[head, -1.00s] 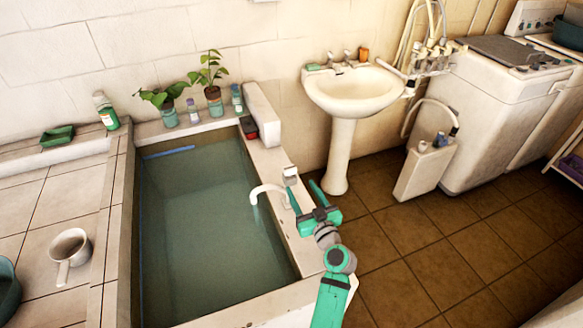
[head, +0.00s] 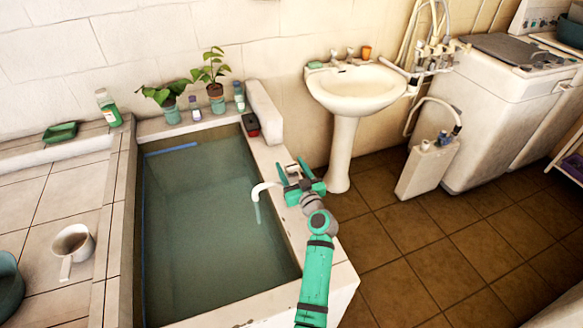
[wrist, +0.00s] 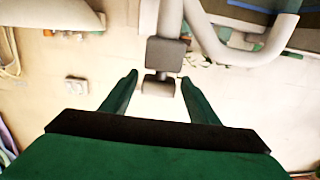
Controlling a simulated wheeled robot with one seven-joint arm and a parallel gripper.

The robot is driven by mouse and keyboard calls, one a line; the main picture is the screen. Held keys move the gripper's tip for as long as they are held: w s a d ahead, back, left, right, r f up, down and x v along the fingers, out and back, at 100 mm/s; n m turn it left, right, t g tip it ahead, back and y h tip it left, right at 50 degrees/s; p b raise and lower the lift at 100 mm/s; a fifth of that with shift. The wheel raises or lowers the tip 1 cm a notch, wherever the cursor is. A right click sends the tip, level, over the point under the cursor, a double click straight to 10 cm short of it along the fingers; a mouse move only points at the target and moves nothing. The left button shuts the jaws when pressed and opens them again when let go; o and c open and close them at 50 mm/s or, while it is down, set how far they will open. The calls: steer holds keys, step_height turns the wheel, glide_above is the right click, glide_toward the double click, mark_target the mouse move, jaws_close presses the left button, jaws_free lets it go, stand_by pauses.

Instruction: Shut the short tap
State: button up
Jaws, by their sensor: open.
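A white tap with a curved spout (head: 263,188) stands on the right rim of the water-filled tub; a thin pale stream (head: 258,213) shows below its spout. Its blocky handle (head: 291,170) also shows in the wrist view (wrist: 165,52), with the spout curving off to the right. My green gripper (head: 290,164) is open and empty. Its fingers reach along either side of the tap's handle and post. In the wrist view my gripper (wrist: 159,77) has the blocks between its fingertips, with gaps on both sides. I see no clear contact.
The tub (head: 128,225) holds greenish water. The tiled floor (head: 400,240) is open.

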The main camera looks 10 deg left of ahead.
steer(key=shift+d, duration=0.1)
steer(key=c, duration=1.1)
steer(key=shift+o, duration=0.3)
